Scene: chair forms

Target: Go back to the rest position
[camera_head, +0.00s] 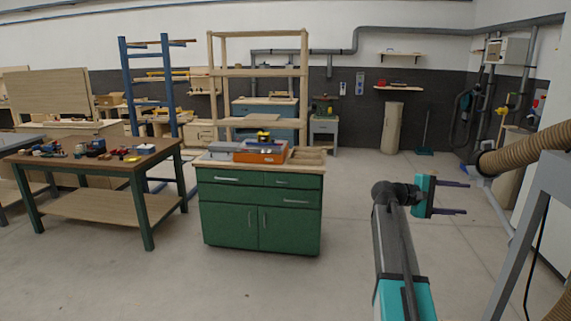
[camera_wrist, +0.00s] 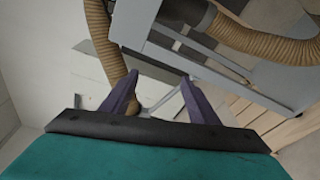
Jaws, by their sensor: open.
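My gripper (camera_head: 452,197) is at the right of the head view, at the end of my raised arm. Its two dark purple fingers point to the right and stand apart, with nothing between them. In the wrist view, the two fingers (camera_wrist: 158,98) are spread and empty. Behind them are a tan ribbed hose (camera_wrist: 101,40) and grey metal framework (camera_wrist: 205,62). The gripper is over open floor, to the right of the green cabinet and apart from it.
A green cabinet (camera_head: 230,222) with an orange tray (camera_head: 262,155) on top stands at centre. A workbench (camera_head: 130,165) with small items is at left. A ribbed hose (camera_head: 525,150) and a grey frame (camera_head: 535,215) stand close on the right. The floor (camera_head: 350,200) between is clear.

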